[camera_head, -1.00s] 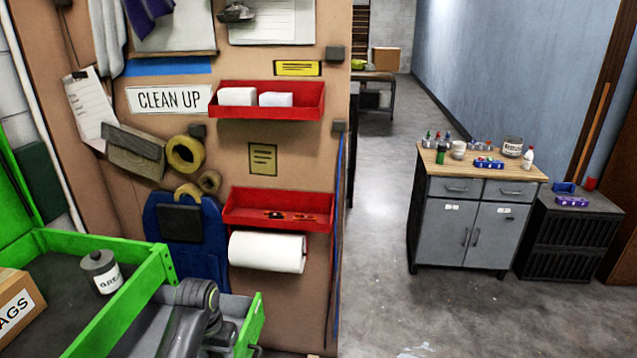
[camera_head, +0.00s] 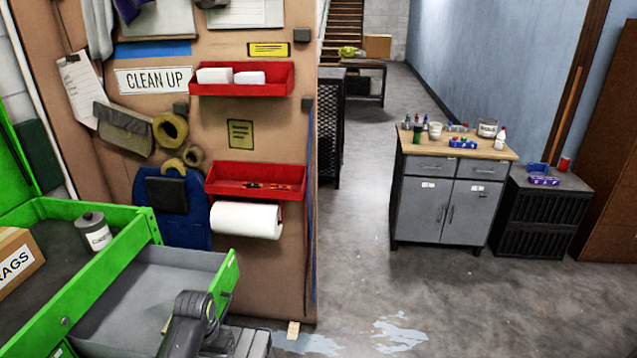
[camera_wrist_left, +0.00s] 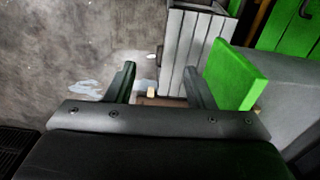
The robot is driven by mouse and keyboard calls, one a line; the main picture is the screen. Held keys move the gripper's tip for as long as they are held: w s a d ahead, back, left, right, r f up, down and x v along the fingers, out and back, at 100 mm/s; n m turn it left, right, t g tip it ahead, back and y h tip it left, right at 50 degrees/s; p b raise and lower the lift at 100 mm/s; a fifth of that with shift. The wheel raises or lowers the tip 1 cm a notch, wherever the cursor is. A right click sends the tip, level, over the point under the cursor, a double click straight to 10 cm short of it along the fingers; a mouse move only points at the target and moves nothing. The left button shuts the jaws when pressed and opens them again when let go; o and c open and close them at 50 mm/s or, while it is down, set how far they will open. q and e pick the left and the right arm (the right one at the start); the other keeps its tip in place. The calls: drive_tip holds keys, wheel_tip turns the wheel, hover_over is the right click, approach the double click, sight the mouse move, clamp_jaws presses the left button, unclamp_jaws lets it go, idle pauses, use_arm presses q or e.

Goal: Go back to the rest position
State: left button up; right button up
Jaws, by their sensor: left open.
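My left arm shows at the bottom of the head view, in front of the open grey drawer (camera_head: 150,290) of the green cabinet (camera_head: 90,285). Its fingertips cannot be made out there. In the left wrist view my left gripper (camera_wrist_left: 160,82) is open, with its two dark fingers apart and nothing between them. The green drawer front (camera_wrist_left: 238,75) shows just right of the right finger; I cannot tell whether they touch. My right gripper is in neither view.
A pegboard wall with red shelves (camera_head: 240,80) and a paper roll (camera_head: 246,220) stands behind the drawer. A box of rags (camera_head: 18,262) and a grey can (camera_head: 95,231) sit on the green cabinet. A grey workbench (camera_head: 445,205) stands right. The floor between is clear.

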use_arm(q)
drive_tip(key=s+a+f+b, duration=0.2)
drive_tip(key=s+f, duration=0.4)
drive_tip(key=f, duration=0.4)
drive_tip(key=s+a+f+n+b, duration=0.1)
drive_tip(key=s+f, duration=0.6)
drive_tip(key=f, duration=0.3)
drive_tip(key=s+a+f+b, duration=0.2)
drive_tip(key=s+f, duration=0.4)
drive_tip(key=f, duration=0.5)
drive_tip(key=s+f+b, duration=0.1)
drive_tip(key=s+f, duration=0.3)
drive_tip(key=s, duration=0.5)
drive_tip(key=s+a+f, duration=0.1)
drive_tip(key=s+f, duration=0.3)
drive_tip(key=s, duration=0.4)
drive_tip(key=s+f+t+y+b, duration=0.1)
drive_tip(key=s+f, duration=0.3)
drive_tip(key=s, duration=0.5)
drive_tip(key=shift+s+a+n+b, duration=0.2)
drive_tip(key=shift+s+n+b, duration=0.1)
drive_tip(key=shift+n, duration=0.1)
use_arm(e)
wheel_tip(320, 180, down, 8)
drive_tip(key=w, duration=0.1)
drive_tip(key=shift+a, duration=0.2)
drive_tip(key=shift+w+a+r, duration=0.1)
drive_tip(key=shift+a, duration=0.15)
